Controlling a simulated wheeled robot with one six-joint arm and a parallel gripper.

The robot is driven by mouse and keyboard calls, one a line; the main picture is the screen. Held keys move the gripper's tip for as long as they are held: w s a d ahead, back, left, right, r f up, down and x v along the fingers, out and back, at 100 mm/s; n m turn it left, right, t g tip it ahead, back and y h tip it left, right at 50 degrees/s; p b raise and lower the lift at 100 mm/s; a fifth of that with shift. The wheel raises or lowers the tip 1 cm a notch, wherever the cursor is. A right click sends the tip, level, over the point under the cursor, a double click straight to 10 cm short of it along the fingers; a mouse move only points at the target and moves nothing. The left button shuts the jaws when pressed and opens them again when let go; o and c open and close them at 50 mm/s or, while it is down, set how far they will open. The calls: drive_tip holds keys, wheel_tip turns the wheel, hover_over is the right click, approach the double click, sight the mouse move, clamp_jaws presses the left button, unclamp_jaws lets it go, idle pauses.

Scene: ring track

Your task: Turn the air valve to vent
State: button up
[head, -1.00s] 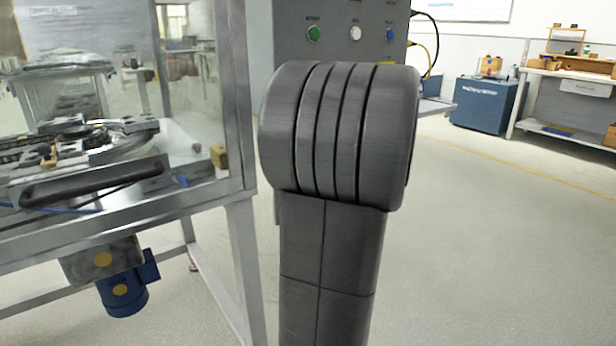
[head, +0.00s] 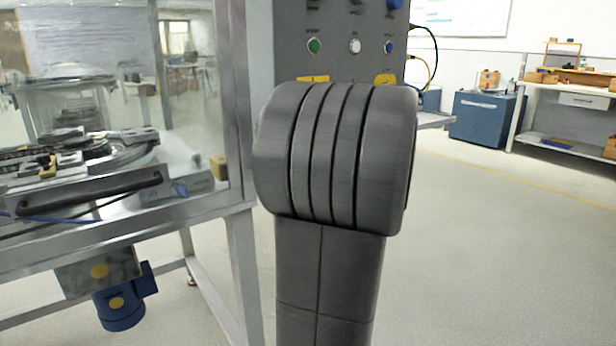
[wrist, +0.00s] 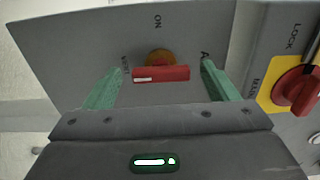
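In the wrist view, a red bar handle (wrist: 162,74) lies crosswise on a round orange-brown hub (wrist: 160,57) on a grey panel; it looks like the air valve. The panel reads ON above it, with partly hidden labels to its left and right. My gripper (wrist: 162,68) is open, with one green finger on each side of the handle's ends. I see a gap at each side, and cannot tell how far the fingertips are from the panel. In the head view my own arm hides the gripper and the valve.
A second red knob (wrist: 297,88) on a yellow plate, marked LOCK and MAIN, is close on the right in the wrist view. The head view shows the grey control box (head: 290,40) with buttons, a glass-sided machine frame (head: 238,150) at left, and clear floor at right.

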drive_tip(key=shift+d, duration=0.1)
drive_tip(key=p+v, duration=0.3)
drive_tip(key=v, duration=1)
drive_tip(key=shift+s+d, duration=0.2)
drive_tip(key=shift+s, duration=0.15)
drive_tip(key=b+x, duration=0.3)
drive_tip(key=x, duration=1.1)
